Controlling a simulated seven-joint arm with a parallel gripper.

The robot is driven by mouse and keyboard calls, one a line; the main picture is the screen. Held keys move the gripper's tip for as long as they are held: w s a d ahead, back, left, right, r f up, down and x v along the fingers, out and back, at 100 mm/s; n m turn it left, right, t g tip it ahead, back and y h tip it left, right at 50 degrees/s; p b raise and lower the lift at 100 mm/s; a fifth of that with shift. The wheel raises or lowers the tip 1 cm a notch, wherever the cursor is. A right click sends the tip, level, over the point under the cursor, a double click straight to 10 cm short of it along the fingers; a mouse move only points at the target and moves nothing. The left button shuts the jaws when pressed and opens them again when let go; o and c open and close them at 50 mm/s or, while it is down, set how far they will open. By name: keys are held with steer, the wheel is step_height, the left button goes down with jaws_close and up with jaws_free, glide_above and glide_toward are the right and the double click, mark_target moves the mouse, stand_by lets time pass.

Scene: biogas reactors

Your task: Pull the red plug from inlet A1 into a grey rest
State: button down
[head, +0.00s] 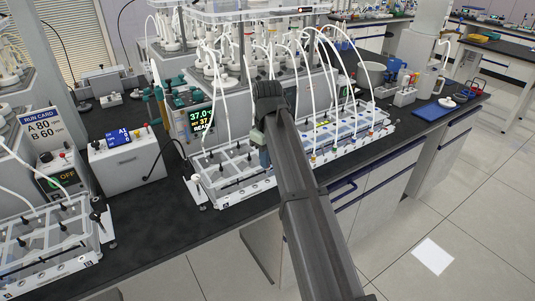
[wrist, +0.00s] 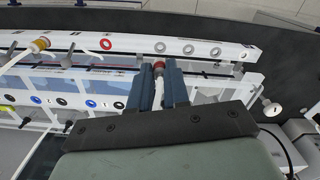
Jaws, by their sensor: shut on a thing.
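In the wrist view the red plug (wrist: 158,64) is between the blue-grey fingertips of my gripper (wrist: 160,85), with its white tube (wrist: 158,92) running back between the fingers. My gripper is shut on it. The plug's tip points at the far white rail, just short of a grey ring (wrist: 160,46) in the picture; I cannot tell whether it touches. More grey rings (wrist: 188,50) are to the right, and a red ring (wrist: 105,44) is to the left. In the head view my gripper (head: 265,158) is at the white rack (head: 232,199); the plug is hidden there.
A yellowish plug (wrist: 40,44) with a white tube is left on the rail. A nearer rail has a blue ring (wrist: 90,104) and other rings. White tubes (head: 330,60) arch over the rack's right part. A control box (head: 128,160) stands left on the black bench.

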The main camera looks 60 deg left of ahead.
steer(key=shift+f, duration=1.5)
steer(key=shift+f, duration=1.05)
stand_by(2.0)
steer(key=c, duration=1)
jaws_free()
step_height(320, 180, up, 14)
steer(key=shift+f, duration=0.1)
